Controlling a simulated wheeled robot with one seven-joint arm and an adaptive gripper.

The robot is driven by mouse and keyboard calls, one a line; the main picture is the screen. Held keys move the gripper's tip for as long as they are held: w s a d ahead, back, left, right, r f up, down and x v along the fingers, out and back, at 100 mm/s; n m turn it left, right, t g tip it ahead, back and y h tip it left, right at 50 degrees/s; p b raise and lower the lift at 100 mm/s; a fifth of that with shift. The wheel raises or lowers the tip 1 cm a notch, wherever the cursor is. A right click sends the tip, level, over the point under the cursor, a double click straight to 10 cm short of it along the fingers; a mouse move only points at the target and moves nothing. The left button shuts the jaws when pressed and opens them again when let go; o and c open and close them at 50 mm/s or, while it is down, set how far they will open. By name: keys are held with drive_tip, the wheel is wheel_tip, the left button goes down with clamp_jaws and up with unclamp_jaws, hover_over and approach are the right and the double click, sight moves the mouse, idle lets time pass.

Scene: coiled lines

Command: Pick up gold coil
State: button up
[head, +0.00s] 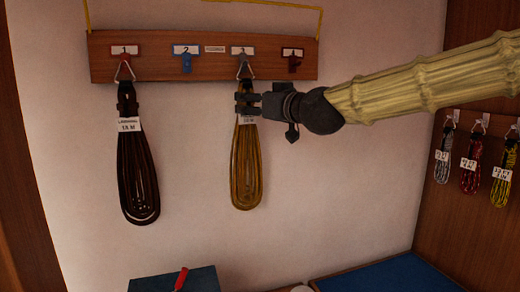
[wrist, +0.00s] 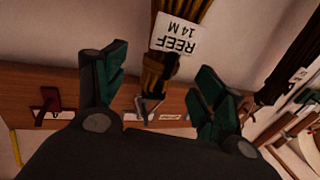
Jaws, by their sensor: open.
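The gold coil (head: 246,172) hangs from the third hook of a wooden rack on the wall in the head view. In the wrist view its upper part (wrist: 160,68) shows upside down, with a white tag (wrist: 178,36) reading "REEF 14 M". My gripper (head: 246,104) reaches in from the right at the top of the coil, by its tag. In the wrist view my gripper (wrist: 157,85) is open, one finger on each side of the coil's bound top. I see gaps between the fingers and the coil there. The tag is partly hidden in the head view.
The wooden rack (head: 140,68) has numbered hooks; hooks 2 and 4 are bare. A dark brown coil (head: 138,175) hangs on hook 1. Silver, red and yellow coils (head: 470,168) hang on the right wall. Below are a blue surface (head: 390,277) and a dark box (head: 150,279) with a red-handled object.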

drive_tip(key=x, duration=0.1)
drive_tip(key=p+x, duration=0.2)
drive_tip(key=shift+r, duration=0.25)
drive_tip(key=shift+w+a+p, duration=0.15)
drive_tip(key=shift+w+p, duration=0.2)
drive_tip(key=shift+w, duration=0.15)
drive_tip(key=shift+x, duration=0.75)
drive_tip(key=shift+s, duration=0.2)
drive_tip(key=shift+c, duration=0.6)
clamp_jaws()
